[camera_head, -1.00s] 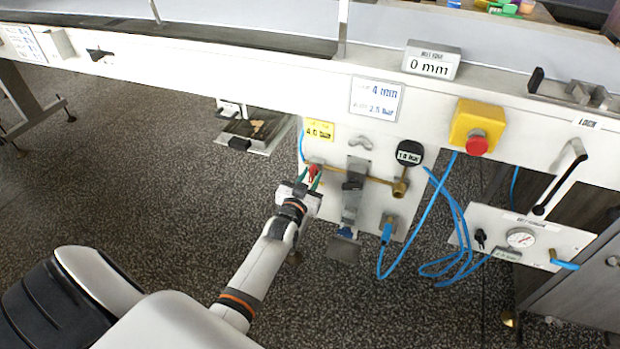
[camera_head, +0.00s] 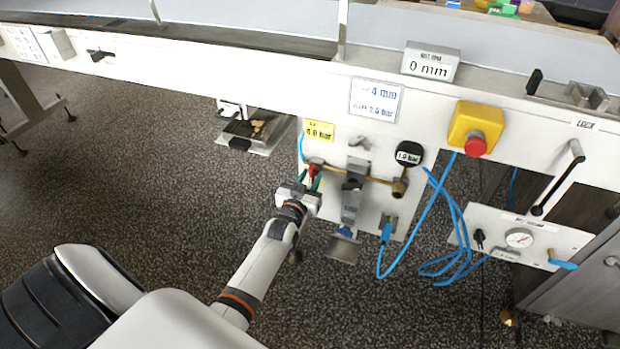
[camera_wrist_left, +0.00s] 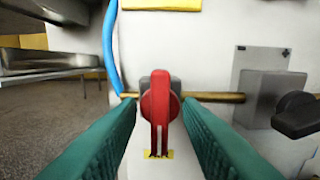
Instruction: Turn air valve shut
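The red air valve handle (camera_wrist_left: 160,112) sits on a brass pipe (camera_wrist_left: 215,97) on the white panel, pointing straight down across the pipe in the left wrist view. A small yellow mark (camera_wrist_left: 158,155) lies at its lower end. In the head view the red handle (camera_head: 312,172) shows just beyond my left gripper (camera_head: 313,182). The left gripper's green fingers (camera_wrist_left: 158,140) are open, one on each side of the handle, with gaps between them and it. My right gripper is not in view.
A dark knob (camera_wrist_left: 298,115) on a grey block is right of the valve. A black gauge (camera_head: 409,154) reads about 1.0 bar. A yellow box with a red button (camera_head: 476,146) and blue hoses (camera_head: 455,215) are further right. A small tray (camera_head: 262,128) is behind left.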

